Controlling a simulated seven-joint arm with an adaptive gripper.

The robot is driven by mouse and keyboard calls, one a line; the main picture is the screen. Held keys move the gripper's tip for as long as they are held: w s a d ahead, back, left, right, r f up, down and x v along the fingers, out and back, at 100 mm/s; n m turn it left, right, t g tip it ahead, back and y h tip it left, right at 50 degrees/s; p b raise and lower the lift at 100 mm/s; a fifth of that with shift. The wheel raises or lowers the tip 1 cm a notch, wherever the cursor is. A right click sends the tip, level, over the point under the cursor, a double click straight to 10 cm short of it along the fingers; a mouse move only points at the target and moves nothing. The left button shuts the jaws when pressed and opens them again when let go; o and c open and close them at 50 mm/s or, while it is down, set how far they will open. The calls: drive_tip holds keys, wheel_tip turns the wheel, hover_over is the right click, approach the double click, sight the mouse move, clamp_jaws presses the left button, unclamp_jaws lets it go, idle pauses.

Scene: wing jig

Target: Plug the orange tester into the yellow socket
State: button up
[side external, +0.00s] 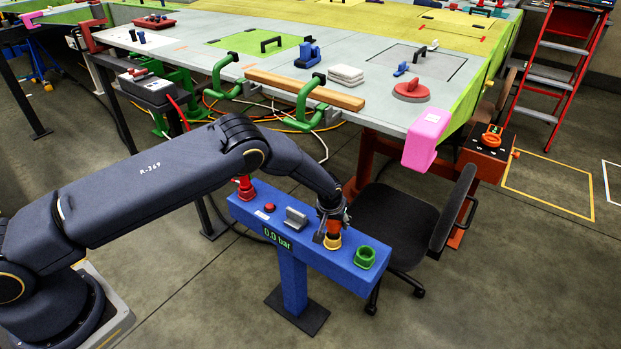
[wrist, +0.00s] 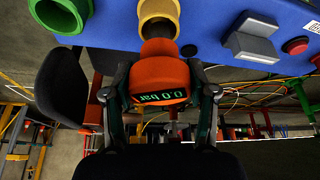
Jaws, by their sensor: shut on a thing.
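My gripper (wrist: 160,92) is shut on the orange tester (wrist: 160,73), a rounded body whose small display reads 0.0 bar. The tester's darker nose points at the yellow socket (wrist: 160,12), a ring on the blue stand (wrist: 215,15). The nose lines up with the socket's mouth; I cannot tell whether it is inside or just short of it.
A green socket (side external: 365,257) stands beside the yellow one at the stand's right end. A grey block (side external: 296,218), a red button (side external: 270,208) and a red fitting (side external: 245,188) are to the left. A black chair (side external: 400,222) stands close behind. The grey table (side external: 380,105) lies beyond.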

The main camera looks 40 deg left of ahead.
drive_tip(key=shift+f, duration=1.05)
drive_tip(key=o, duration=1.2)
drive_tip(key=s+a+r+h, duration=0.1)
drive_tip(key=s+r, duration=0.4)
drive_tip(key=r, duration=0.8)
drive_tip(key=s+r, duration=0.4)
drive_tip(key=r, duration=0.9)
drive_tip(key=s+a+r+h, duration=0.1)
drive_tip(key=s+a+r, duration=0.4)
drive_tip(key=s+r, duration=0.55)
drive_tip(key=s+a+r+m, duration=0.1)
drive_tip(key=s+a+r, duration=0.1)
drive_tip(key=s, duration=0.7)
drive_tip(key=s+a+r+m+t, duration=0.1)
drive_tip(key=s+a+r+m, duration=0.1)
drive_tip(key=s, duration=0.8)
drive_tip(key=shift+a+r+y, duration=0.4)
drive_tip(key=shift+a+r, duration=0.4)
drive_tip(key=shift+a, duration=0.2)
